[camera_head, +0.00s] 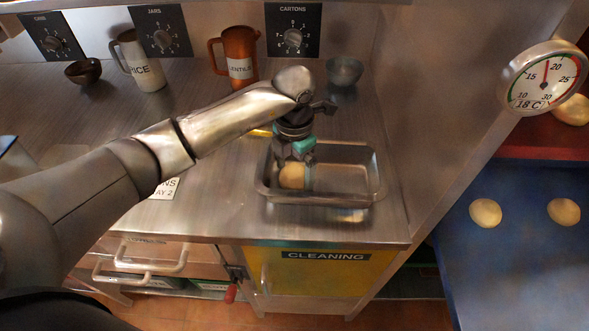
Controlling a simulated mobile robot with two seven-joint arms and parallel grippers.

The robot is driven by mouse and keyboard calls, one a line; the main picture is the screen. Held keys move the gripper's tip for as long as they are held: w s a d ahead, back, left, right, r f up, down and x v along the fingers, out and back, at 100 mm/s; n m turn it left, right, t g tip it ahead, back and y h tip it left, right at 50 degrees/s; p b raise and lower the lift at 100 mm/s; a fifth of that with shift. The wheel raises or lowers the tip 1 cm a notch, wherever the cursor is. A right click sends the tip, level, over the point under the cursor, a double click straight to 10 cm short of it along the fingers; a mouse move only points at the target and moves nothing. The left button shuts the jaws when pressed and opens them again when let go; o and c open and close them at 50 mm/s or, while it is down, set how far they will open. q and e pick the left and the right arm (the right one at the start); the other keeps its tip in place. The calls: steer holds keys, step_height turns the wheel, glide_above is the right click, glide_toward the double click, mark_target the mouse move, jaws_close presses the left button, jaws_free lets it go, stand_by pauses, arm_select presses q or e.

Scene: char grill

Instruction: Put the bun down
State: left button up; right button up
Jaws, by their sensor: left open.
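A round, tan bun (292,176) is in the left part of a rectangular metal tray (345,200) on the steel counter. My left gripper (296,158) points down into the tray, directly over the bun. Its jaws are open with the bun at or between the fingertips. The fingers hide the bun's upper part, and I cannot tell whether they touch it. My right gripper is not in view.
A white RICE jug (145,68), an orange lentils jug (238,58), a dark bowl (83,72) and a grey bowl (344,71) stand along the back. More buns (485,212) lie on a blue surface (520,270) at right. A slanted steel panel separates it from the counter.

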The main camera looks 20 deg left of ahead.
mark_target(294, 170)
arm_select(q)
step_height(294, 170, up, 12)
stand_by(0.4)
